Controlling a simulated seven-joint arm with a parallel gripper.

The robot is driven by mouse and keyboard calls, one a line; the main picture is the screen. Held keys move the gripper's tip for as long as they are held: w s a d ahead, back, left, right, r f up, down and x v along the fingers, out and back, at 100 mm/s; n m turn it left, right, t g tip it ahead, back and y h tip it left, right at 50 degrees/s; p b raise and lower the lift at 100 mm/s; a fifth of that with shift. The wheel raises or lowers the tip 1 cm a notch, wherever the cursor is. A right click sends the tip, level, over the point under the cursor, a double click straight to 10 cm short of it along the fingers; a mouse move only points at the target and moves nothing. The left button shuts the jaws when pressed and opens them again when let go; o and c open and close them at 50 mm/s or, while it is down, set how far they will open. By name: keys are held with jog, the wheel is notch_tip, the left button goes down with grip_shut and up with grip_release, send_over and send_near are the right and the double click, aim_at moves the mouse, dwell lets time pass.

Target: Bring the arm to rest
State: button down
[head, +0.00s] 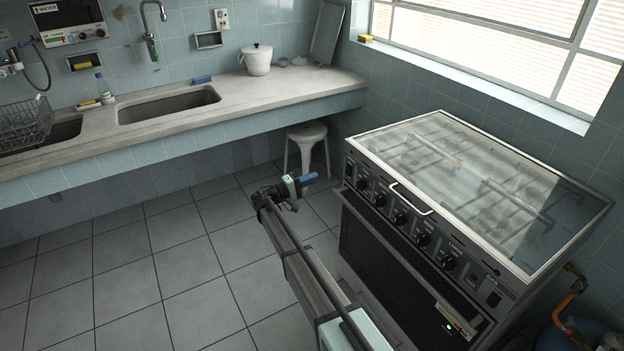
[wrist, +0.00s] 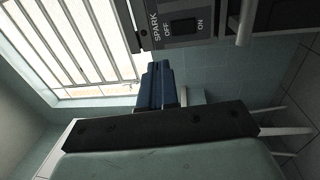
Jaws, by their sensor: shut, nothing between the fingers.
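My arm reaches up from the bottom of the head view, over the floor just left of the stove (head: 395,215). My gripper (head: 310,179) is at its far end, with blue fingers between the stool and the stove's front left corner. In the wrist view the blue fingers of my gripper (wrist: 155,80) lie together, shut and empty. The stove's front panel (wrist: 190,28), marked SPARK, OFF and ON, shows close by at the top of that view. I cannot tell the exact gap between the gripper and the stove.
A white stool (head: 306,134) stands under the counter (head: 250,93), behind my gripper. A white pot (head: 257,60) and several small items sit on the counter by the sink (head: 168,104). A glass lid (head: 480,180) covers the stove top. The tiled floor (head: 130,270) at left is clear.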

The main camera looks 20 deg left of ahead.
dwell(0.3)
jog(key=s+d+f+g+y, duration=0.3)
jog(key=s+d+f+g, duration=0.1)
jog(key=s+f, duration=0.45)
jog(key=s+d+f+g+y, duration=0.3)
jog(key=s+d+f+g, duration=0.15)
jog(key=s+f, duration=0.4)
jog(key=s+d+f+g+y, duration=0.3)
jog(key=s+d+f, duration=0.1)
jog(key=s+f, duration=0.5)
jog(key=s+d+f+m+g+y, duration=0.1)
jog(key=s+d+f+m+g, duration=0.2)
jog(key=s+d, duration=0.7)
jog(key=s+d+f+m+g+y, duration=0.2)
jog(key=s+d, duration=0.8)
jog(key=s, duration=0.6)
jog(key=s+d+f+m+g+y, duration=0.1)
jog(key=s+d+f+m+g, duration=0.3)
jog(key=s+d, duration=0.6)
jog(key=s, duration=0.4)
jog(key=shift+d+f+y, duration=0.3)
jog(key=shift+y, duration=0.1)
